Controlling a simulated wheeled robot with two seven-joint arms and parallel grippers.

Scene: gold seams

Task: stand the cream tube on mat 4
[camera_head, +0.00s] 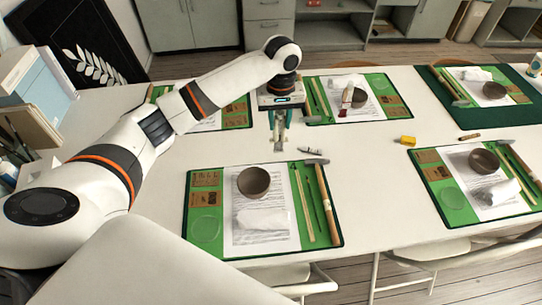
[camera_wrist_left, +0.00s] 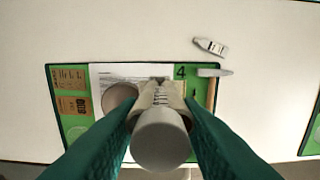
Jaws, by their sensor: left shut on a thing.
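My left gripper (camera_head: 279,145) is shut on a pale cream tube (camera_wrist_left: 160,140), whose round end faces the camera in the left wrist view. In the head view the gripper hangs just beyond the back edge of the near-left mat, and the tube is hard to make out between the fingers. That green mat (camera_head: 324,236) bears the number 4 in the left wrist view, near its top edge (camera_wrist_left: 180,71). It carries a brown bowl (camera_head: 253,182), a white paper sheet, a white cloth, brown cards and sticks. My right gripper is not in view.
A small white-grey tube (camera_head: 310,151) lies on the table behind mat 4, near a hammer (camera_head: 316,161). Similar laid mats stand at the back and right. The table (camera_head: 375,190) is clear between the near mats.

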